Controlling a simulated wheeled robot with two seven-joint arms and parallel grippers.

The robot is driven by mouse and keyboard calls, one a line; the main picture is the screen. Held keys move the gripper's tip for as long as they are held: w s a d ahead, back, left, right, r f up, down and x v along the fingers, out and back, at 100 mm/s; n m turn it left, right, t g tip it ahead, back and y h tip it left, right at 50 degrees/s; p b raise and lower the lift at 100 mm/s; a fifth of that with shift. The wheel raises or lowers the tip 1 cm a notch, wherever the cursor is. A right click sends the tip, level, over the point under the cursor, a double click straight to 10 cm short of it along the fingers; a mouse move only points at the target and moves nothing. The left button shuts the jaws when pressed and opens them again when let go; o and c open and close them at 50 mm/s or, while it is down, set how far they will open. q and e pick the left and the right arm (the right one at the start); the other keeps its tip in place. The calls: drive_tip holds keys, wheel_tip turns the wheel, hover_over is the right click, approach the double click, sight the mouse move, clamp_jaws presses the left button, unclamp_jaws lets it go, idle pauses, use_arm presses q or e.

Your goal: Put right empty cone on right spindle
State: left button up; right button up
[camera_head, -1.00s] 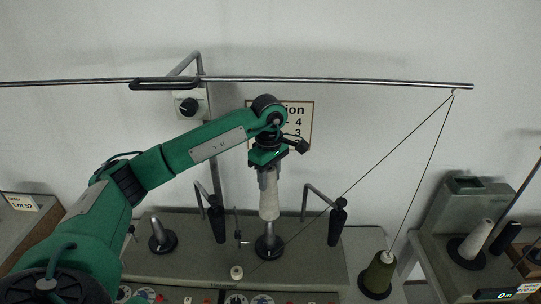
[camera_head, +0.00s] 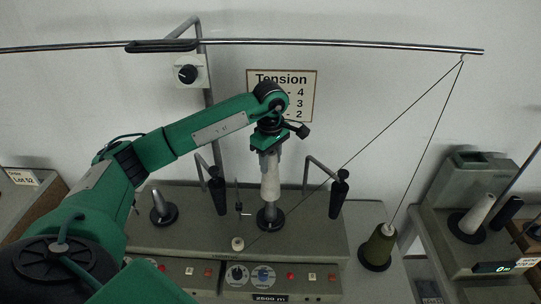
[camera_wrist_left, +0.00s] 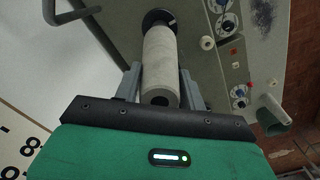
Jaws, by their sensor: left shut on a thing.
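My left gripper (camera_head: 270,158) is shut on a pale, empty cone (camera_head: 270,185) and holds it upright. In the left wrist view the cone (camera_wrist_left: 161,55) lies between the two fingers, its near end open. The cone is lined up over the right spindle (camera_head: 270,217), which has a black round base. The spindle's upper part is hidden by the cone, and a little of its grey foot shows below. I cannot tell whether the cone rests fully on it. My right gripper is not in view.
A bare spindle (camera_head: 163,211) stands to the left. An olive thread cone (camera_head: 378,248) stands to the right, with a thread up to the overhead rail (camera_head: 350,44). A small white knob (camera_head: 237,244) is in front.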

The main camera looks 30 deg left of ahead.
sight(270, 188)
use_arm(q)
drive_tip(key=shift+f+b, duration=0.7)
drive_tip(key=shift+f, duration=1.5)
drive_tip(key=shift+f+b, duration=2.75)
drive_tip(key=shift+f, duration=0.35)
drive_tip(key=shift+f+b, duration=0.5)
drive_tip(key=o, duration=1.3)
drive_tip(key=shift+r, duration=0.1)
wheel_tip(270, 188, up, 12)
drive_tip(key=b, duration=0.3)
drive_tip(key=shift+r, duration=0.8)
